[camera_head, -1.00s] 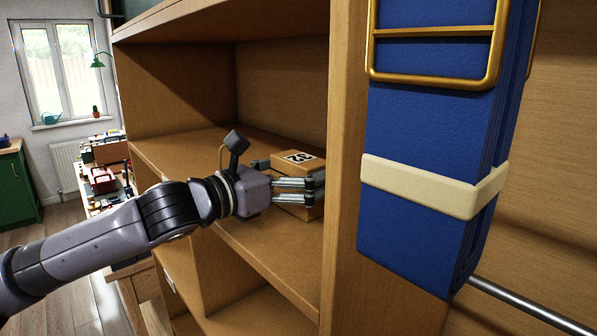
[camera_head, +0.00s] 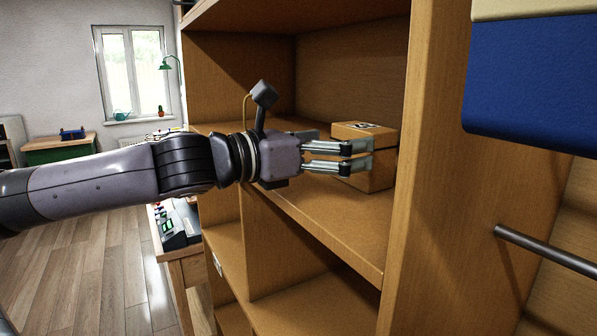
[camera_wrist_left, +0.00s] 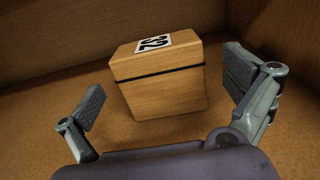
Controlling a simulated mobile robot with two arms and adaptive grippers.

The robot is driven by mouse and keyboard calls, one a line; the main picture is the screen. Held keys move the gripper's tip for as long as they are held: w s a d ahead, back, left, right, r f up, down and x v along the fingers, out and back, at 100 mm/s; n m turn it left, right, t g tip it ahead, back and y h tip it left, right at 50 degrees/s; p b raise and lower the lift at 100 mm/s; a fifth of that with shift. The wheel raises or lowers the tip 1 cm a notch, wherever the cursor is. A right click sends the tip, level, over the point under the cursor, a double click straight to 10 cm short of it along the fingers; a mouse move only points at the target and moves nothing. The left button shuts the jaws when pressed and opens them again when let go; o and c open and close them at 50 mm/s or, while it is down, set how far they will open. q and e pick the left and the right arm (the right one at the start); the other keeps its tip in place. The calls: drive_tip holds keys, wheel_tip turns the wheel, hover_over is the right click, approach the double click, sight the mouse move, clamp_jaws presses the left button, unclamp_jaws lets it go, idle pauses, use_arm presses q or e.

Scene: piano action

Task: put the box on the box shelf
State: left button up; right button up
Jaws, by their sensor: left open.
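The wooden box (camera_head: 382,170) has a label with a number on its lid and stands upright on a shelf board (camera_head: 335,222) of the wooden shelf unit. It also shows in the left wrist view (camera_wrist_left: 165,90), between and just beyond my fingers. My left gripper (camera_head: 355,158) is open at the box's left side. In the left wrist view (camera_wrist_left: 165,85) the fingers stand apart from the box, with gaps on both sides. My right gripper is not in view.
An upright panel (camera_head: 435,180) of the unit stands right of the box. A blue object (camera_head: 530,85) and a metal rod (camera_head: 545,250) lie farther right. A table with small items (camera_head: 178,225) stands behind my left arm. The floor at left is clear.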

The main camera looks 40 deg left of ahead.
use_arm(q)
drive_tip(key=v, duration=0.5)
drive_tip(key=shift+w+a, duration=0.1)
drive_tip(key=shift+a, duration=0.05)
drive_tip(key=shift+v, duration=1.05)
idle(0.6)
